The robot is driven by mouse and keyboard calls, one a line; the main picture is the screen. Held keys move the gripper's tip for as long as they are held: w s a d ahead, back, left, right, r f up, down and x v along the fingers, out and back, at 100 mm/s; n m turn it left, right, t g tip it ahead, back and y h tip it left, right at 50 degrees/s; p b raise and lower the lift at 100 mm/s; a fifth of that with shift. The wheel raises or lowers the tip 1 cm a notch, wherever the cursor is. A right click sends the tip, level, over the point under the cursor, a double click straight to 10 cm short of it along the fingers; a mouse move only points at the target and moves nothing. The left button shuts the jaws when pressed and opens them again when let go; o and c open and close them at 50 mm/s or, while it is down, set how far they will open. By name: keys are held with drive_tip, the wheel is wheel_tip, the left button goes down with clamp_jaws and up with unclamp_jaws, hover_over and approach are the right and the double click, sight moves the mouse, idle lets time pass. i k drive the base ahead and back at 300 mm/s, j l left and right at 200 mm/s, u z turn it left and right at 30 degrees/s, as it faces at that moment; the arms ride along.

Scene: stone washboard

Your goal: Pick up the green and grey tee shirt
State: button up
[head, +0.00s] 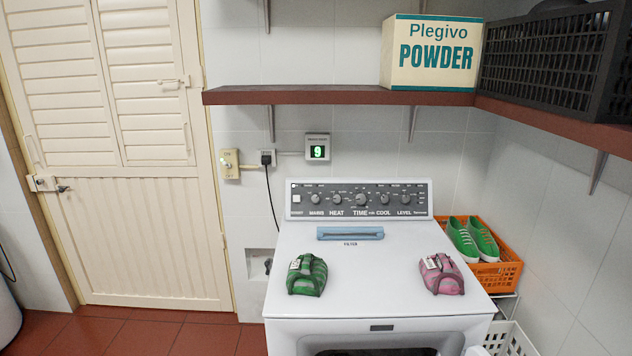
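A folded green garment with dark grey stripes (307,275), which looks like the green and grey tee shirt, lies on the left part of the white machine's top (372,262). A small pale label shows on its upper left. A folded pink and grey garment (441,274) lies on the right part of the same top, apart from the green one. My gripper is not in view.
Behind the garments are a blue filter handle (350,233) and a control panel (360,199). An orange crate (497,271) with green shoes (474,240) stands right. A brown shelf (300,95) with a powder box (432,53) and black crate (550,55) hangs above.

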sight(307, 273)
drive_tip(key=i+j, duration=0.15)
drive_tip(key=j, duration=0.3)
drive_tip(key=i+j, duration=0.1)
drive_tip(key=j, duration=0.35)
drive_tip(key=i+j, duration=0.15)
drive_tip(key=j, duration=0.25)
drive_tip(key=i+j, duration=0.1)
drive_tip(key=j, duration=0.35)
drive_tip(key=i+j, duration=0.15)
drive_tip(key=j, duration=0.3)
drive_tip(key=z, duration=0.05)
